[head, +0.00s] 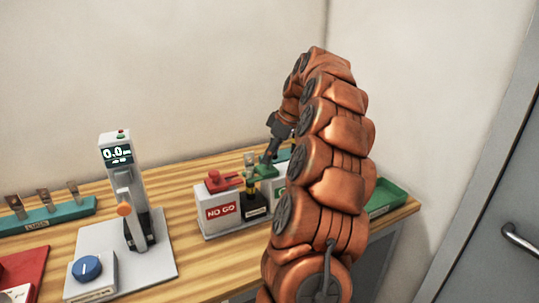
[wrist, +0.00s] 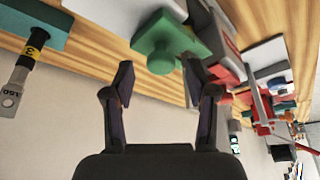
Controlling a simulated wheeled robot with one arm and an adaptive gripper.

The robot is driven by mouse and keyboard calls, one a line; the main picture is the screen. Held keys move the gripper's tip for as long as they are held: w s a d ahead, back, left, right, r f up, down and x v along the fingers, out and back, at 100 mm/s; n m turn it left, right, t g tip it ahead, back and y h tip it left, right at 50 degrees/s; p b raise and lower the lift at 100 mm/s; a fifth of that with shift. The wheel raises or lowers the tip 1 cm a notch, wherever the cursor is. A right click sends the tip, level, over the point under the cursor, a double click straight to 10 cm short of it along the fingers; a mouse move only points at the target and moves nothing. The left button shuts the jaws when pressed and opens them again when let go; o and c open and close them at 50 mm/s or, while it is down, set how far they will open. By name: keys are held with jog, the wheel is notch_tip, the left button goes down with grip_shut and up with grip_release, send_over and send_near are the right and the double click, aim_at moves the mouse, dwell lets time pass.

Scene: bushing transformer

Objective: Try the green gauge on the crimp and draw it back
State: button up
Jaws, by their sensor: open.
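My gripper (wrist: 158,72) is open, with one finger on each side of the knob and a gap showing on both sides. In the head view my gripper (head: 270,155) points down over the gauge. A crimp with a yellow band (head: 250,186) stands in a black holder (head: 255,206) between the two blocks. My arm hides part of the right block.
A red gauge (head: 222,181) lies on the NO GO block (head: 219,209). A tester with a 0.0 display (head: 119,155) stands left, near a blue knob (head: 87,268). A teal lug rack (head: 48,217) is at far left. A green tray (head: 386,197) is right of my arm.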

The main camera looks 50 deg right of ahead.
jog(key=shift+w+a+f, duration=0.15)
jog(key=shift+f, duration=0.4)
grip_shut()
dwell(0.5)
